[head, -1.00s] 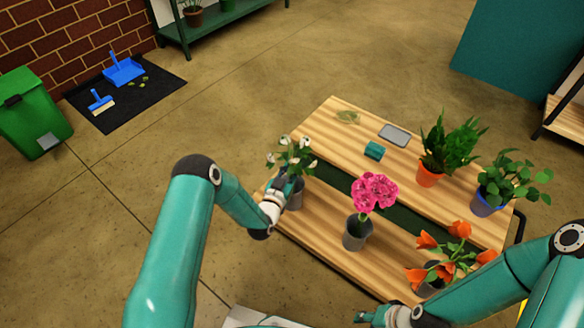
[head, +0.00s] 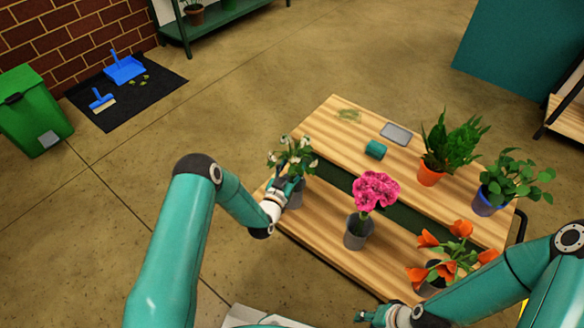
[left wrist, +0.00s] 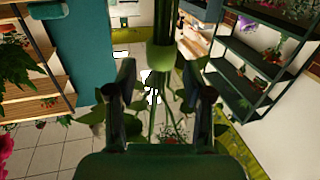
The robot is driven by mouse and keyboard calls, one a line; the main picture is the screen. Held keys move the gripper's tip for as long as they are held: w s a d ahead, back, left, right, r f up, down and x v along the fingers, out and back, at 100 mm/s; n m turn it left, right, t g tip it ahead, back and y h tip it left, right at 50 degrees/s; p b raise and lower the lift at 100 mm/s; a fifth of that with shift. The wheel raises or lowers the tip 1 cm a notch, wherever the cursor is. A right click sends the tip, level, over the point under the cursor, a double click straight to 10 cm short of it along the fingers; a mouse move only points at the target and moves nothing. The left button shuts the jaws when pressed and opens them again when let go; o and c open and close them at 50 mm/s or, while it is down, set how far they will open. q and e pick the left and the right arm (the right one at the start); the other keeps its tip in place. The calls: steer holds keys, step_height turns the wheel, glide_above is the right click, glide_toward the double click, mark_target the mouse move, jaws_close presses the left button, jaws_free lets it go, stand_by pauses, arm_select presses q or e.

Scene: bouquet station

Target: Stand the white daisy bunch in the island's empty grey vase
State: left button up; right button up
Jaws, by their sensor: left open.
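The white daisy bunch (head: 291,152) stands upright in a grey vase (head: 297,197) at the left end of the slatted wooden island. My left gripper (head: 288,186) is open at its stems, just above the vase rim, and partly hides the vase. In the left wrist view, green stems and leaves (left wrist: 168,120) show between the two spread fingers (left wrist: 162,100). My right gripper (head: 374,316) is at the island's front edge, low in the head view; its fingers are too small to tell their state.
Beside it, a grey vase (head: 356,236) holds pink flowers (head: 376,190). Orange flowers (head: 460,230) stand near my right arm. Potted plants (head: 448,152) stand at the right. A teal roll (head: 375,149) and grey tray (head: 396,133) lie at the back. The island's back left is mostly clear.

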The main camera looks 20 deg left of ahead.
arm_select(q)
steer(key=shift+s, duration=0.1)
steer(key=s+a, duration=0.1)
steer(key=s, duration=1)
step_height(320, 180, up, 6)
steer(key=w+d+m+h, duration=0.1)
steer(key=d, duration=0.1)
steer(key=s+d+f+n+g, duration=0.1)
steer(key=s+d+f+g, duration=0.1)
steer(key=s+f+g, duration=0.35)
steer(key=s+d+f+n+g+h+p, duration=0.1)
steer(key=s+d+f+n+g, duration=0.15)
steer(key=s+g, duration=0.6)
steer(key=s+d+f+g, duration=0.1)
steer(key=s+f+g, duration=0.3)
steer(key=s, duration=0.7)
step_height(320, 180, up, 37)
steer(key=p, duration=3.8)
steer(key=shift+s+d+r+t, duration=0.15)
steer(key=shift+d+t, duration=0.05)
steer(key=shift+t, duration=0.1)
steer(key=shift+n, duration=0.25)
